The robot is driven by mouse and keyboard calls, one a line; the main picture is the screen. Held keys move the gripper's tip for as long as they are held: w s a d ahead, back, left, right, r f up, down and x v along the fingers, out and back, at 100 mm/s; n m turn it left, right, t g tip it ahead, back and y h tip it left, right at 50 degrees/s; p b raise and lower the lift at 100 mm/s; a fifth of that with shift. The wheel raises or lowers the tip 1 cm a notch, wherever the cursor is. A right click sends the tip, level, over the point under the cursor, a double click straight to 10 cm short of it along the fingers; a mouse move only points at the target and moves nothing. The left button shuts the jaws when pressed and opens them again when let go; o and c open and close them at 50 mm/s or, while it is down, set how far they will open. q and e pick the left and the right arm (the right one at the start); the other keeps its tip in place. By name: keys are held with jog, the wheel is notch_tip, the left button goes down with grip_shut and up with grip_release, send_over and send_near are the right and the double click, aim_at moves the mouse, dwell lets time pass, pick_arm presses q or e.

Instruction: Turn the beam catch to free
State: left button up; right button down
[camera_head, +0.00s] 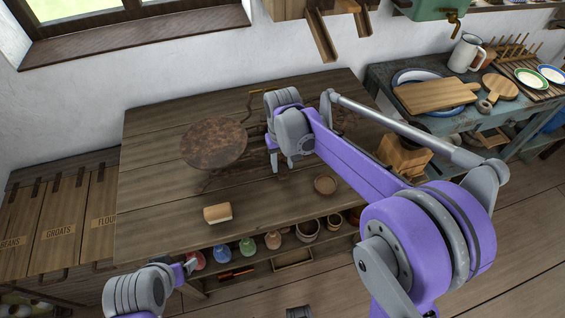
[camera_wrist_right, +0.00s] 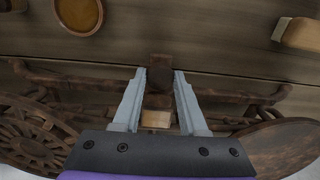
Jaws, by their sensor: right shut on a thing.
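A rusty balance scale stands on the wooden table. Its round solid pan (camera_head: 213,142) shows left of my right gripper, and in the wrist view at lower right (camera_wrist_right: 285,148). An openwork round part (camera_wrist_right: 30,130) is at lower left there. My right gripper (camera_wrist_right: 160,75) is shut on a small dark brown block, the beam catch (camera_wrist_right: 160,68), at the middle of the scale. In the head view my right gripper (camera_head: 275,165) is small and the catch is hidden. My left gripper (camera_head: 188,265) is at the table's front edge; its jaws are unclear.
A pale-topped block (camera_head: 217,212) and a small round bowl (camera_head: 325,185) sit on the table (camera_head: 150,210) in front of the scale. Several jars stand on the shelf below. A blue side table (camera_head: 380,75) with boards and plates is at right. Labelled bins (camera_head: 60,225) are at left.

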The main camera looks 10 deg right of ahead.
aim_at(283, 166)
dwell(0.3)
jog(key=shift+c, duration=2.2)
grip_release()
jog(key=shift+r, duration=0.15)
notch_tip(283, 166, up, 11)
jog(key=shift+f+p, duration=0.2)
jog(key=shift+p, duration=0.15)
jog(key=s+d+f+t+p, duration=0.1)
jog(key=s+d+f+t, duration=0.1)
jog(key=s, duration=0.8)
jog(key=s+d+f+t+p, duration=0.1)
jog(key=s+d+f+t, duration=0.2)
jog(key=s, duration=0.8)
jog(key=shift+s+f+m, duration=0.2)
jog(key=shift+f+m, duration=0.1)
jog(key=shift+f, duration=0.4)
